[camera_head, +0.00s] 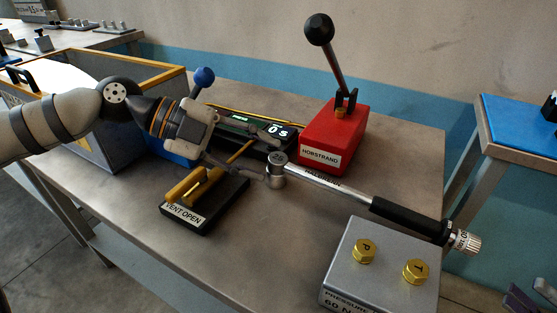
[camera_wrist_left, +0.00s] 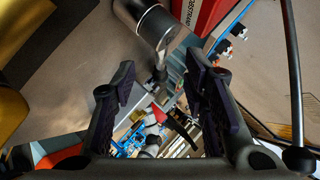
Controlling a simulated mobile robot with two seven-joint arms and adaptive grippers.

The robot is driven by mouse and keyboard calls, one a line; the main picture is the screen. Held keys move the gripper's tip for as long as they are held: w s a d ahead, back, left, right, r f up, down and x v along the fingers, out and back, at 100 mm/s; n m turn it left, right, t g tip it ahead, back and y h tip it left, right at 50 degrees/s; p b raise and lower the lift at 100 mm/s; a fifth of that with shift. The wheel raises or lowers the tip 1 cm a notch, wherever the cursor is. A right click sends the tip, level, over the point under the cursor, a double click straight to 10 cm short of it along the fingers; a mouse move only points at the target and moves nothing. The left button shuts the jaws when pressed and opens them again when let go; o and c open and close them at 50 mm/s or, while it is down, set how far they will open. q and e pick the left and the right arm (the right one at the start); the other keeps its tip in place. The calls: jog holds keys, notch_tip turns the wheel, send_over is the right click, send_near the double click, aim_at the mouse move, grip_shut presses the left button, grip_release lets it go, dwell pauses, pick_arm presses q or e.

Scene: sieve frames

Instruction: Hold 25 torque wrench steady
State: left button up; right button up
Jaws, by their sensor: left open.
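The torque wrench (camera_head: 330,190) lies slanting across the bench, with a round metal head, a chrome shaft marked HALBREHN and a black grip ending in a silver knob at the right. My left gripper (camera_head: 250,168) is open just left of the wrench head. In the left wrist view, the fingers (camera_wrist_left: 160,103) stand apart with nothing between them. The wrench head (camera_wrist_left: 152,25), with its square drive, shows beyond the fingertips there. A dark purple piece, seemingly my right gripper (camera_head: 530,298), shows at the lower right corner, mostly cut off.
A black block (camera_head: 203,212) labelled VENT OPEN with a yellow lever stands below the left gripper. A red box (camera_head: 332,135) with a tall black-knobbed lever stands behind the wrench. A lit display (camera_head: 262,128) is behind the gripper. A grey pressure block (camera_head: 378,268) with brass caps is in front.

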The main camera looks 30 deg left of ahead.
aim_at(296, 171)
pick_arm(q)
jog(key=x, duration=0.9)
jog(key=shift+w+d+f, duration=0.15)
jog(key=shift+w+d, duration=0.05)
jog(key=shift+d, duration=0.05)
grip_shut()
dwell(1.1)
